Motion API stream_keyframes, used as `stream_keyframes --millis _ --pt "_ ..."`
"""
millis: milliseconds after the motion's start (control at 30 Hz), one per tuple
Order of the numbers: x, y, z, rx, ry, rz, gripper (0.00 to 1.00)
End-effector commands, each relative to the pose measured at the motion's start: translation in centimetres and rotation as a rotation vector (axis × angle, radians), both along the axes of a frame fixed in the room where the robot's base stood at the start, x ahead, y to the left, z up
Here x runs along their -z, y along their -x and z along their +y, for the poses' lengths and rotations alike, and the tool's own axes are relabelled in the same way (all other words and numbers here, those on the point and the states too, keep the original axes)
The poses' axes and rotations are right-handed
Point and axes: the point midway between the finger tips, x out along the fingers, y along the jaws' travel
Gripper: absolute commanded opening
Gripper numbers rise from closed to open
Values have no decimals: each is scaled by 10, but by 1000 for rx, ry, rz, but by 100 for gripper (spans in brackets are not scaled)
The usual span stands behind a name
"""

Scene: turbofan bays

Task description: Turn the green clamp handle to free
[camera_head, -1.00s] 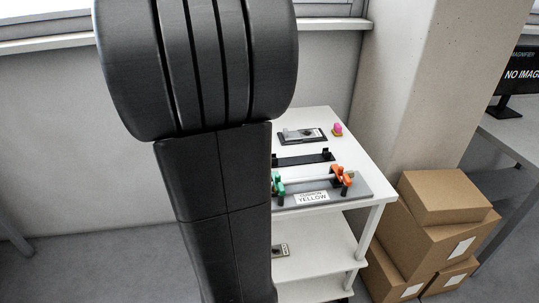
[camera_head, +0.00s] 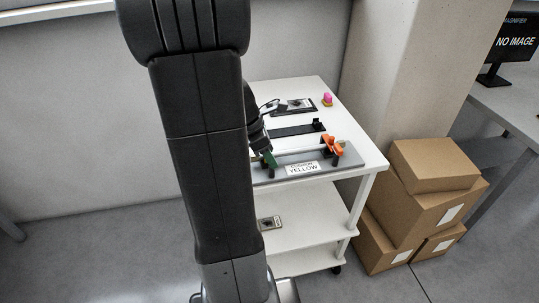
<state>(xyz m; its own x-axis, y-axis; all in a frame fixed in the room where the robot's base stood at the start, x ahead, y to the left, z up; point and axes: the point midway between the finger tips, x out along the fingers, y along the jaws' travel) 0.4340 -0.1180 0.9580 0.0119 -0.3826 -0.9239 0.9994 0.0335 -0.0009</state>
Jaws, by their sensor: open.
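The green clamp handle (camera_head: 269,159) is on the left end of the grey fixture plate (camera_head: 346,158), on the white cart's top. Only a small part of it shows beside my arm. My gripper (camera_head: 261,140) is mostly hidden behind my arm; its dark end points down right at the green handle. It is open. Whether it touches the handle I cannot tell. An orange clamp handle (camera_head: 333,144) stands at the plate's right end. A label reading YELLOW (camera_head: 302,169) is on the plate's front.
The white cart (camera_head: 369,157) has lower shelves, one with a small metal-coloured part (camera_head: 270,223). Behind the plate are a black bar (camera_head: 298,130), a dark tray (camera_head: 295,105) and a pink piece (camera_head: 327,99). Cardboard boxes (camera_head: 432,166) and a pillar (camera_head: 408,70) stand right.

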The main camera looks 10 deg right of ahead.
Motion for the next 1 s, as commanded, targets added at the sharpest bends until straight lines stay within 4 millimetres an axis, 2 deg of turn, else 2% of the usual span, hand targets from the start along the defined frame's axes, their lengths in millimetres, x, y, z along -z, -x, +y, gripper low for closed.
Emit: stream_keyframes --millis 367,533,767,1000 --pt "6 0 -2 -1 0 -1 45" --pt "6 0 -2 0 0 -1 14" --pt "5 0 -2 10 0 0 14" --pt "4 -1 -2 100 -1 0 14"
